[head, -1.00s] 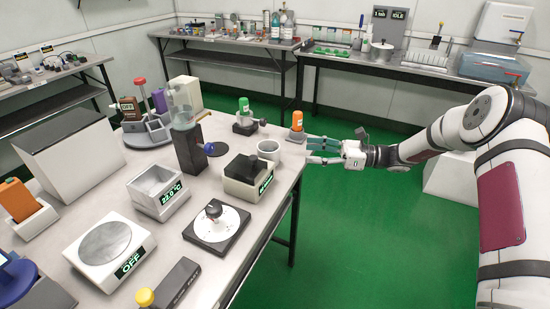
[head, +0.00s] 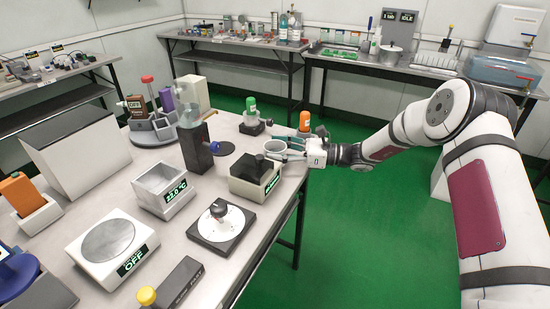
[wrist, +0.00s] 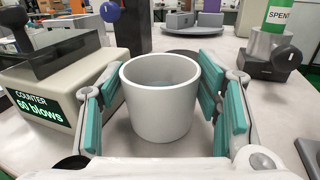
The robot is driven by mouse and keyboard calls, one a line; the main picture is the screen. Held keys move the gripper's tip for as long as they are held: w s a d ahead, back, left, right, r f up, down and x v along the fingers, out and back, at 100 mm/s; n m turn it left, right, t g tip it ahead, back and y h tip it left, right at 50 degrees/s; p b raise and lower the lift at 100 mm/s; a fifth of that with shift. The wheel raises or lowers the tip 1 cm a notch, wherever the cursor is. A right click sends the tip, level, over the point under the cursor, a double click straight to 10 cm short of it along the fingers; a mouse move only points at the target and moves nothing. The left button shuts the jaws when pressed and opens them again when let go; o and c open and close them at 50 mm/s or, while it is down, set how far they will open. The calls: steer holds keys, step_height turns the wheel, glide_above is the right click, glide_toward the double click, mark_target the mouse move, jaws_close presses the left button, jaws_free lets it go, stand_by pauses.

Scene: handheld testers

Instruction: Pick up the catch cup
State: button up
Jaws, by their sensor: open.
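The catch cup (wrist: 160,110) is a white, upright, open-topped cup on the table. In the wrist view it stands between the teal-padded fingers of my gripper (wrist: 163,108), with narrow gaps on both sides. Something pale shows inside the cup. In the head view the cup (head: 274,146) is near the table's right edge, partly hidden by my gripper (head: 284,151), which reaches in from the right. The fingers are open around the cup.
A blow counter reading 60 (wrist: 45,95) stands close to the left of the cup. A green-capped bottle on a dark stand (head: 251,117) and an orange bottle (head: 305,122) are behind. A tall dark stand with a clear vessel (head: 194,145) is further left.

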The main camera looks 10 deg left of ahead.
steer(key=shift+a, duration=0.5)
steer(key=c, duration=0.9)
steer(key=shift+r, duration=0.1)
